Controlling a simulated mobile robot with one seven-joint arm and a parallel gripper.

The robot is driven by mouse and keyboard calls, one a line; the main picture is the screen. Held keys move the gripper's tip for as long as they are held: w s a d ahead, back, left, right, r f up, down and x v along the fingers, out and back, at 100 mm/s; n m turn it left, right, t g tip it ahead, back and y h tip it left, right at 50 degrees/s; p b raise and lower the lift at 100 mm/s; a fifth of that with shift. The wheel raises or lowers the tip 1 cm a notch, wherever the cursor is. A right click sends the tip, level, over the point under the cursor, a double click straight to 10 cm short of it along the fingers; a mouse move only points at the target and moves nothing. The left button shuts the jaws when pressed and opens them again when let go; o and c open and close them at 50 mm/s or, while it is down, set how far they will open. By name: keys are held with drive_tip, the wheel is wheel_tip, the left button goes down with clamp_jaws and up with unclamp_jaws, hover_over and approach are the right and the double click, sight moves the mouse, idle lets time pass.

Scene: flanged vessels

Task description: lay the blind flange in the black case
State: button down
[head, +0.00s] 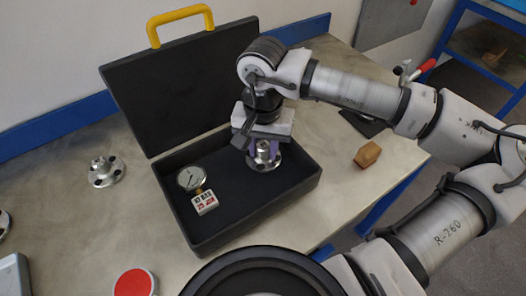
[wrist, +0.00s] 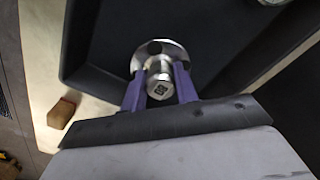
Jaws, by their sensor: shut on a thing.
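The black case (head: 240,212) stands open on the table, its lid leaning back with a yellow handle. My gripper (head: 263,148) is over the right part of the case, pointing down. Its purple fingers (wrist: 159,92) are shut on the knob of a metal blind flange (head: 264,160). In the wrist view the round flange plate (wrist: 178,48) with dark bolt holes shows beyond the fingers. The flange is inside the case outline, low near the floor; I cannot tell whether it touches it.
A pressure gauge (head: 191,178) with a white and red label lies in the left part of the case. Another metal flange (head: 106,171) sits on the table to the left. A brown block (head: 367,154) lies right of the case. A red disc (head: 134,283) is at the front.

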sight(263, 156)
drive_tip(key=shift+f, duration=1.35)
drive_tip(key=shift+f, duration=0.2)
drive_tip(key=c, duration=1.1)
unclamp_jaws()
drive_tip(key=shift+r, duration=0.1)
drive_tip(key=shift+r, duration=0.3)
wheel_tip(263, 156, up, 12)
drive_tip(key=shift+f+b, duration=0.15)
drive_tip(key=shift+b, duration=0.45)
